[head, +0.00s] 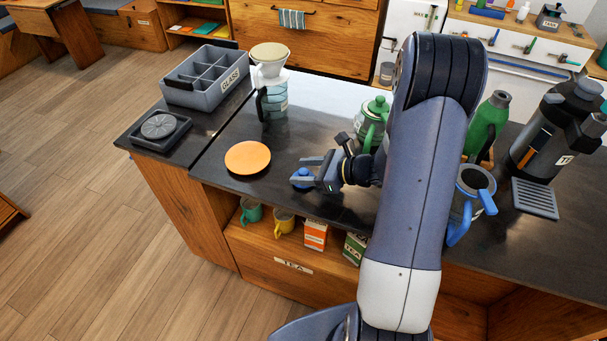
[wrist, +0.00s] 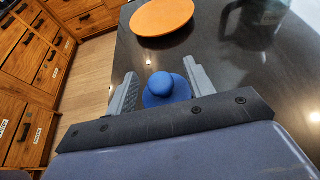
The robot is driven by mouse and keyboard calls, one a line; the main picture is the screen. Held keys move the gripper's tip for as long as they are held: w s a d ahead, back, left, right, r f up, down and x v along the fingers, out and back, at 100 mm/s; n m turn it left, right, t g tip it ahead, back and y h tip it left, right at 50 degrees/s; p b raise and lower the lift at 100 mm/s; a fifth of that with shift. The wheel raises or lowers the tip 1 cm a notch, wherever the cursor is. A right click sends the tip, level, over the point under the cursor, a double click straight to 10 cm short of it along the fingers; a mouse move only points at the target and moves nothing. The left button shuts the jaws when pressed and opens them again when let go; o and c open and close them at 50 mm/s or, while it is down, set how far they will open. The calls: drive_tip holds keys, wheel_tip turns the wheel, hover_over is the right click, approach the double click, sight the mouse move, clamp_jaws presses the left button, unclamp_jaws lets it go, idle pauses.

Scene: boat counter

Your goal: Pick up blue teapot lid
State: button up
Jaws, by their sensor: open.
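The blue teapot lid (head: 302,178) lies on the dark counter close to its front edge, with its round knob up. In the wrist view the lid (wrist: 165,90) sits between the two fingers of my gripper (wrist: 162,85). My gripper (head: 315,170) is open around the lid, low over the counter. A gap shows between the left finger and the knob; the right finger is nearer the lid. The lid's lower part is partly hidden by my gripper's body. A blue teapot body (head: 470,195), without a lid, stands to the right, partly behind my arm.
An orange plate (head: 247,158) lies left of my gripper. A glass dripper jug (head: 273,97), a green teapot (head: 374,118) and a grey GLASS crate (head: 205,85) stand farther back. A green flask (head: 486,125) and coffee machine (head: 555,130) stand right.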

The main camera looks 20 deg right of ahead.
drive_tip(key=shift+w+a+f, duration=0.15)
drive_tip(key=shift+w+a, duration=0.1)
drive_tip(key=shift+a, duration=0.15)
drive_tip(key=c, duration=1.1)
